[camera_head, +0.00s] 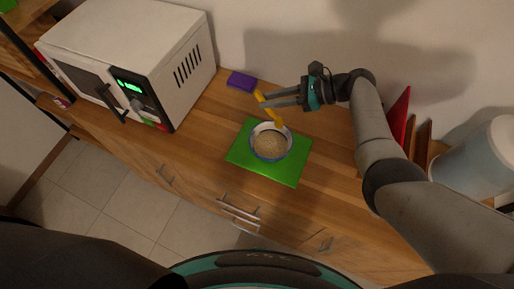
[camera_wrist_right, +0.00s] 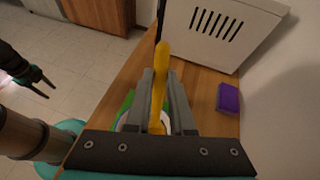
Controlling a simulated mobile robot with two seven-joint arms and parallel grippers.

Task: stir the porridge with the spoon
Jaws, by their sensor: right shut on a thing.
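The bowl of porridge (camera_head: 270,144), white and blue with a beige filling, stands on a green mat (camera_head: 239,156) on the wooden counter. My right gripper (camera_head: 268,101) is above and behind the bowl in the head view, shut on the yellow spoon (camera_head: 274,113). The spoon slants down, with its lower end at the bowl's far rim; I cannot tell whether it touches the porridge. In the right wrist view the spoon (camera_wrist_right: 161,75) stands between the fingers, which hide most of the bowl. My left gripper (camera_wrist_right: 40,84) shows there at the left, away from the counter, fingers apart and empty.
A white microwave (camera_head: 135,55) stands on the counter at the left. A red board (camera_head: 397,117) and a pale cylindrical container (camera_head: 478,158) are at the right. The counter beside the mat is clear.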

